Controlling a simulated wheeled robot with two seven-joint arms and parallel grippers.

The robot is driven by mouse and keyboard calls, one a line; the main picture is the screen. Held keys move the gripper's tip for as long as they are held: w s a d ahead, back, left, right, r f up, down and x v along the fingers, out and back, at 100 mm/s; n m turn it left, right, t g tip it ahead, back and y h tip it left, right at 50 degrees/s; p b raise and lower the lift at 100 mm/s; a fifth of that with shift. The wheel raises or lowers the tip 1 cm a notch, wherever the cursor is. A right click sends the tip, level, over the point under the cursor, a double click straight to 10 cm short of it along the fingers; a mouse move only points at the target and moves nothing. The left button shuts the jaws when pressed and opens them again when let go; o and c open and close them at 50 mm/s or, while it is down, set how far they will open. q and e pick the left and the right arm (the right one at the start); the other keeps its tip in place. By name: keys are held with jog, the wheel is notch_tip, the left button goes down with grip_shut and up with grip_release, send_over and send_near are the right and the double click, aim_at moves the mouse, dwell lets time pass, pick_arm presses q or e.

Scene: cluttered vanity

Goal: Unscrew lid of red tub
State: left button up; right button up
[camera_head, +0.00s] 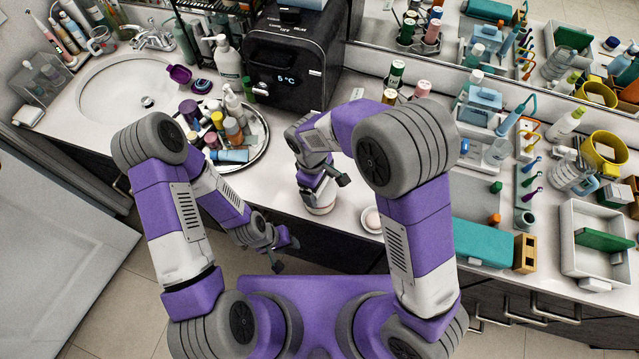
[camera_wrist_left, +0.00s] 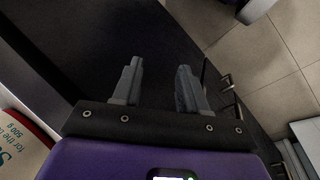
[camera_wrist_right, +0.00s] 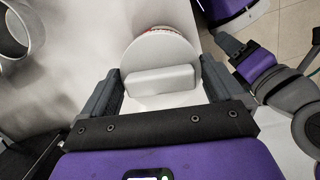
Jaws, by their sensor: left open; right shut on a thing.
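The red tub (camera_head: 320,209) stands upright near the counter's front edge, mostly hidden under my right gripper (camera_head: 324,190). In the right wrist view, its round white lid (camera_wrist_right: 160,46) has a raised white bar (camera_wrist_right: 161,80) across it, and a little red shows at the far rim. My right gripper is shut on that bar. My left gripper (camera_head: 284,253) is open and empty, in front of the counter, just left of and below the tub. In the left wrist view, the tub's white label with red above it (camera_wrist_left: 20,148) shows at the left edge.
A small pale round item (camera_head: 372,219) sits right of the tub at the counter edge. A round tray (camera_head: 262,146) crowded with bottles lies to the left, with a black cooler box (camera_head: 290,62) behind. A teal box (camera_head: 482,243) lies at the right. The dark cabinet front is below my left gripper.

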jog(key=n, duration=0.4)
jog(key=shift+n+t, duration=0.3)
jog(key=shift+s+n, duration=0.1)
jog(key=shift+n, duration=1)
jog(key=shift+f+n+t+p, duration=0.1)
jog(key=shift+n+t+p, duration=0.2)
jog(key=shift+n, duration=0.9)
jog(key=n, duration=0.3)
jog(key=shift+p, duration=0.35)
jog(key=shift+n+t, duration=0.4)
jog(key=shift+n, duration=0.4)
